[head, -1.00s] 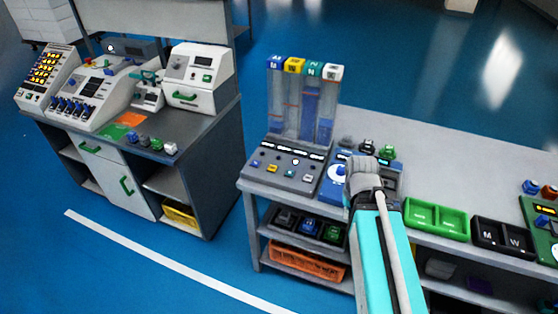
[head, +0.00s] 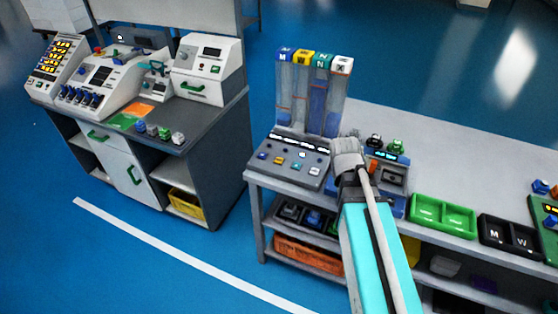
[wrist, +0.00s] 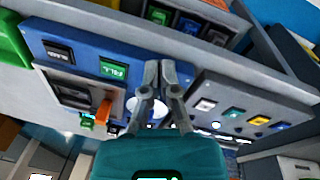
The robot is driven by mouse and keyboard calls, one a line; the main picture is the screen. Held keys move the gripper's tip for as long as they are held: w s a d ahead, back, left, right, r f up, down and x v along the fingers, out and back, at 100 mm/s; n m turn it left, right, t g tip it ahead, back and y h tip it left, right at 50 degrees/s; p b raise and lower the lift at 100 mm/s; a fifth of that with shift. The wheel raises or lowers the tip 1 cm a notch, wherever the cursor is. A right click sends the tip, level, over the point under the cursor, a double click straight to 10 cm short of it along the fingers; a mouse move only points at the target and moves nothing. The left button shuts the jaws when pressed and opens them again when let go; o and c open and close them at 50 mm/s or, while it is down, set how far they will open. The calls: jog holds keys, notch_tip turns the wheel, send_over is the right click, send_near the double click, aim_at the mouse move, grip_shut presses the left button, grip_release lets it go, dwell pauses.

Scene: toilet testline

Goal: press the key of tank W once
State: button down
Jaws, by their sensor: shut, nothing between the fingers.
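The tank stand holds several clear tanks with blue, yellow (head: 303,57), teal and white (head: 342,65) caps. The cap letters are small; the yellow one seems to read W, but I am not sure. A grey sloped key panel (head: 285,178) in front carries blue, yellow, teal and white keys. In the wrist view the white key (wrist: 205,104), green key (wrist: 233,112), yellow key (wrist: 259,120) and blue key (wrist: 280,125) lie right of the fingers.
The blue device (wrist: 85,58) with a white round dial and an orange lever sits beside the panel. Green (head: 443,215) and black (head: 508,234) trays stand farther right on the bench. Shelves below hold an orange crate (head: 306,254). A second bench stands left across open floor.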

aim_at(282, 158)
jog(key=w+a+h, duration=0.1)
jog(key=w+a, duration=0.1)
jog(key=w, duration=0.1)
jog(key=w+a+t, duration=0.1)
jog(key=w+a, duration=0.2)
jog(key=w, duration=0.1)
jog(key=w+a+r+t+h, duration=0.1)
jog(key=w+a, duration=0.2)
jog(key=w, duration=0.1)
jog(key=shift+w+r+n+h, duration=0.1)
jog(key=shift+w+n+h, duration=0.1)
jog(key=shift+n+h, duration=0.1)
jog(key=w+a+r+t, duration=0.1)
jog(key=w+a+t, duration=0.1)
jog(key=w+a, duration=0.2)
jog(key=w+a+r+t+h, duration=0.1)
jog(key=w+a+r+t, duration=0.1)
jog(key=w+a, duration=0.3)
jog(key=a, duration=0.4)
jog(key=shift+a+r+n+h+b, duration=0.15)
jog(key=shift+n+h+b, duration=0.15)
jog(key=shift+n+b, duration=0.1)
jog(key=shift+s, duration=0.1)
notch_tip(282, 158, down, 9)
jog(key=b, duration=0.8)
jog(key=shift+r+b, duration=0.1)
jog(key=shift+b, duration=0.3)
